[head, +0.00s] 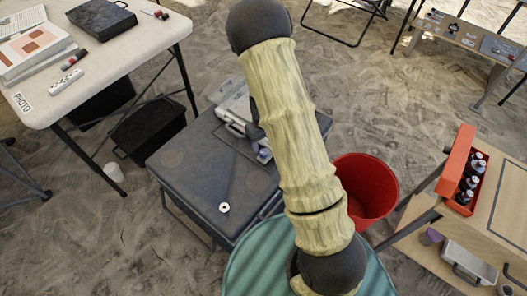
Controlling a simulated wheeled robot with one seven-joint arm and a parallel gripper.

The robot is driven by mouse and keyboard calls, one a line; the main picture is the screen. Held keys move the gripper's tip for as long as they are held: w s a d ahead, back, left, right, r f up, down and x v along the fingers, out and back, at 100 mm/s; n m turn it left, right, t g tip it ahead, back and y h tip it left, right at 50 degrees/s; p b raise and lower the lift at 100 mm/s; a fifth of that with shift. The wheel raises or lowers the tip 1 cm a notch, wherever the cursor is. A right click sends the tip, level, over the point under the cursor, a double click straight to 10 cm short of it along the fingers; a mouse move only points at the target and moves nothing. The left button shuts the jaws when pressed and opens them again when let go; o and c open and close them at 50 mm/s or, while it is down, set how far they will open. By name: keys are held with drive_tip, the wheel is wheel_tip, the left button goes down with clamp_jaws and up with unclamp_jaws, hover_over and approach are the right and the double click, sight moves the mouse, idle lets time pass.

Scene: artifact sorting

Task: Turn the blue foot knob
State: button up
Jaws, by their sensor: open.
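A grey and white device (236,108) stands on a dark low table (190,165), partly hidden behind my arm. A small blue part (264,154) shows at its near end, close to the arm's edge. It is too small to tell whether this is the blue foot knob. My arm, in pale yellow sleeves with dark joints, crosses the middle of the head view from bottom to top and covers the right side of the table. My gripper does not show.
A white ring-shaped item (224,207) lies on the dark table's front. A red bin (370,188) stands right of my arm. A wooden bench (503,215) with a red bottle box (452,168) is at right. A white table (130,62) is at upper left. Sandy floor lies between.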

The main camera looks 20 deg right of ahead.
sight(264, 152)
wheel_tip(264, 152, down, 5)
drive_tip(key=shift+r+b, duration=0.15)
drive_tip(key=shift+b, duration=0.35)
drive_tip(key=c, duration=1)
